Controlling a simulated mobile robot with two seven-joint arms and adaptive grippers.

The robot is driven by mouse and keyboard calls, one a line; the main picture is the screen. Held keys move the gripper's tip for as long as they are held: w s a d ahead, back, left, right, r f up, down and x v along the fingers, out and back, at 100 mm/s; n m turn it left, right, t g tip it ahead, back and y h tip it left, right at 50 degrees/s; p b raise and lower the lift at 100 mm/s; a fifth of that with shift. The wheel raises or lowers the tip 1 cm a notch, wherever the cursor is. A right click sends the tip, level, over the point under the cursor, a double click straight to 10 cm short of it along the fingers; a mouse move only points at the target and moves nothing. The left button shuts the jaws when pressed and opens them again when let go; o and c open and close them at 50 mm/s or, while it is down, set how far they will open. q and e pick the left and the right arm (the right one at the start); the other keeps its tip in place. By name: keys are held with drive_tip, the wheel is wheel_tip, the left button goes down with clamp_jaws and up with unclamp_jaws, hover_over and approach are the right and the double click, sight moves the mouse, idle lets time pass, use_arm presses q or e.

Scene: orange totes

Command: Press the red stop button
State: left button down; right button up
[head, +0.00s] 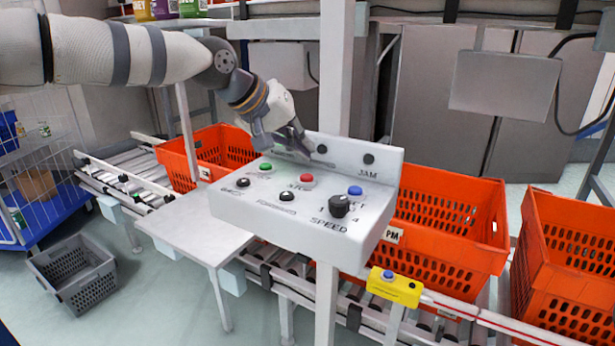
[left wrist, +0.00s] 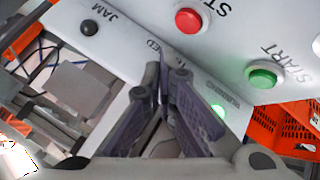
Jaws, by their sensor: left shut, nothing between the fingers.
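The red stop button (head: 306,180) is on the sloped top of a white control box (head: 232,208), between a green button (head: 266,167) and a blue button (head: 355,190). It also shows at the top of the left wrist view (left wrist: 188,21), with the green start button (left wrist: 262,74) to its right. My left gripper (head: 328,163) is shut and empty. Its fingertips are at the back of the box, behind the red button and apart from it. In the left wrist view the closed fingers (left wrist: 163,80) point toward the panel. My right gripper is not in view.
Black buttons (head: 287,195) and a speed knob (head: 339,205) are on the same box. Orange totes (head: 450,225) stand on a roller conveyor behind it. A yellow box (head: 396,287) with a blue button is lower right. A grey crate (head: 75,272) sits on the floor.

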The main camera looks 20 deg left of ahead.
sight(319, 175)
use_arm(q)
drive_tip(key=shift+f, duration=0.9)
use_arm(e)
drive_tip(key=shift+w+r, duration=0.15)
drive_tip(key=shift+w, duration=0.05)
use_arm(q)
drive_tip(key=shift+f, duration=0.1)
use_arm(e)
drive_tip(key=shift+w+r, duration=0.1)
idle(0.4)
use_arm(q)
drive_tip(key=shift+f, duration=0.3)
drive_tip(key=shift+f, duration=0.55)
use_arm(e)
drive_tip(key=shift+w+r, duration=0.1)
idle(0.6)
use_arm(q)
drive_tip(key=shift+r+p, duration=0.4)
drive_tip(key=shift+r, duration=0.55)
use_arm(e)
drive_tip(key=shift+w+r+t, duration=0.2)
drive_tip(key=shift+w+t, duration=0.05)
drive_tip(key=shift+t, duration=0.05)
use_arm(q)
drive_tip(key=shift+r, duration=0.1)
